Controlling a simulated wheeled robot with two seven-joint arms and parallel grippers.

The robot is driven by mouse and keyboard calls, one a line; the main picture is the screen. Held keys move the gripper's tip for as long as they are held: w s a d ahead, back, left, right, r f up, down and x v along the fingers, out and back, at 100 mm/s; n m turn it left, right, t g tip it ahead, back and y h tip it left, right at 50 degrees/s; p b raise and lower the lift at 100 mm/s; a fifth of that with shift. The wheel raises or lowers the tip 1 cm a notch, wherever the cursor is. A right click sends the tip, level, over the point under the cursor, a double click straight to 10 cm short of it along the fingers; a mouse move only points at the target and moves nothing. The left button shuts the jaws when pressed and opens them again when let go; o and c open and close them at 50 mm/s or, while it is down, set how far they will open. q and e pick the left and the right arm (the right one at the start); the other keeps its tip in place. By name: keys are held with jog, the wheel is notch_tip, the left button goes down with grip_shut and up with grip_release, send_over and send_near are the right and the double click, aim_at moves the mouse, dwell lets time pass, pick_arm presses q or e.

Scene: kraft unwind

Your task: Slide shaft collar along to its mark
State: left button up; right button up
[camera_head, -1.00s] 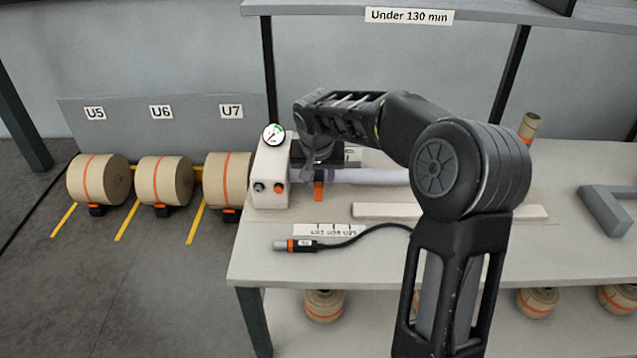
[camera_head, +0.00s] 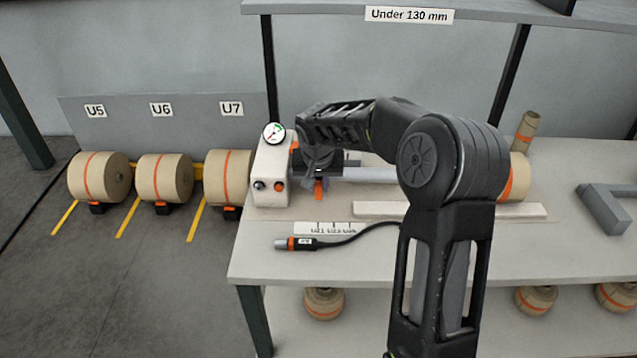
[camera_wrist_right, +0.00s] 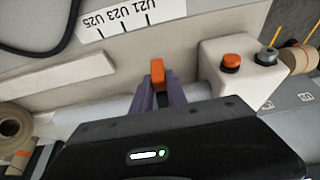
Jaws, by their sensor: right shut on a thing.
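The shaft (camera_head: 370,174) is a pale bar lying level above the bench, running right from a white gauge box (camera_head: 271,175). My right gripper (camera_head: 318,182) is over the shaft close to the box. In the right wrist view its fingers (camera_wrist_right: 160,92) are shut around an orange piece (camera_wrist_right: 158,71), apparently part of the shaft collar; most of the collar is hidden. The orange piece also shows in the head view (camera_head: 319,190). A white card with ticks (camera_head: 330,229), reading U21, U23, U25 in the wrist view, lies in front of the shaft. My left gripper is out of view.
A pale strip (camera_head: 450,209) lies in front of the shaft. A kraft roll (camera_head: 517,178) is at the shaft's right end, partly behind my arm. A grey bracket (camera_head: 605,210) stands at right.

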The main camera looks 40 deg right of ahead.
grip_shut()
dwell(0.8)
jog(key=shift+w+a+f, duration=0.1)
jog(key=shift+w+a, duration=0.2)
jog(key=shift+a, duration=0.05)
jog(key=shift+w+a+b, duration=0.7)
jog(key=shift+w+a, duration=0.05)
jog(key=shift+a, duration=0.3)
jog(key=o, duration=0.7)
grip_release()
jog(key=shift+w+a, duration=0.1)
jog(key=shift+o, duration=0.2)
